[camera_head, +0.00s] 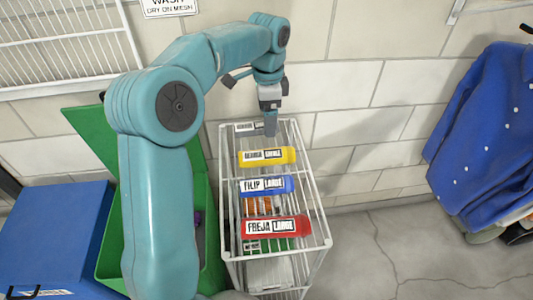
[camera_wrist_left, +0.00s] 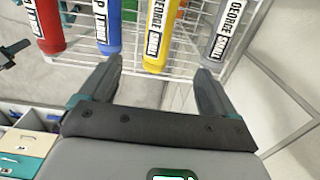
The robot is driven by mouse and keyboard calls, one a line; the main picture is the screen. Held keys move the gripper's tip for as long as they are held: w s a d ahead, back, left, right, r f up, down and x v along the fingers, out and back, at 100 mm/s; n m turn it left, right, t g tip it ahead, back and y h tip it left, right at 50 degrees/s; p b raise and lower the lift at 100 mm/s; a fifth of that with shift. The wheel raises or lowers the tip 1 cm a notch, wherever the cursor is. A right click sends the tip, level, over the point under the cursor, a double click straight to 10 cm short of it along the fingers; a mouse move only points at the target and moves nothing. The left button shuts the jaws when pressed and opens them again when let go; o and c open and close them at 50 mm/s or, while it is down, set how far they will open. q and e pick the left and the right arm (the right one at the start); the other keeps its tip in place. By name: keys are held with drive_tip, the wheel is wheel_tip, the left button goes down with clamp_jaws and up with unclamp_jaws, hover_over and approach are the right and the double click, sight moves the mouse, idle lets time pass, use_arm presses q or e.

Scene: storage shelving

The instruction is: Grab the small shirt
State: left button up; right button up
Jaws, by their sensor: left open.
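Rolled, labelled bundles lie in a white wire rack. They are a red one (camera_head: 289,227), a blue one (camera_head: 288,184), a yellow one (camera_head: 290,155) and a grey one (camera_head: 246,127) at the far end. In the left wrist view the yellow roll (camera_wrist_left: 154,61) and grey roll (camera_wrist_left: 208,60) carry labels that seem to read GEORGE SMALL.
The white rack (camera_head: 325,240) stands against a block wall. A green bin (camera_head: 110,255) and a blue box (camera_head: 50,225) stand left of it. A blue shirt (camera_head: 490,130) hangs at the right. The floor (camera_head: 400,250) right of the rack is clear.

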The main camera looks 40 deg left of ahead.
use_arm(q)
drive_tip(key=b, duration=0.1)
hover_over(267, 151)
wheel_tip(267, 151, down, 8)
drive_tip(key=shift+w+d+f, duration=0.1)
drive_tip(key=shift+f, duration=0.3)
drive_tip(key=f, duration=0.5)
drive_tip(key=shift+s+f, duration=0.1)
drive_tip(key=shift+s, duration=0.15)
drive_tip(key=shift+w+a+f, duration=0.15)
drive_tip(key=shift+a+f, duration=0.05)
drive_tip(key=shift+f, duration=0.15)
drive_tip(key=shift+r, duration=0.1)
drive_tip(key=c, duration=1.2)
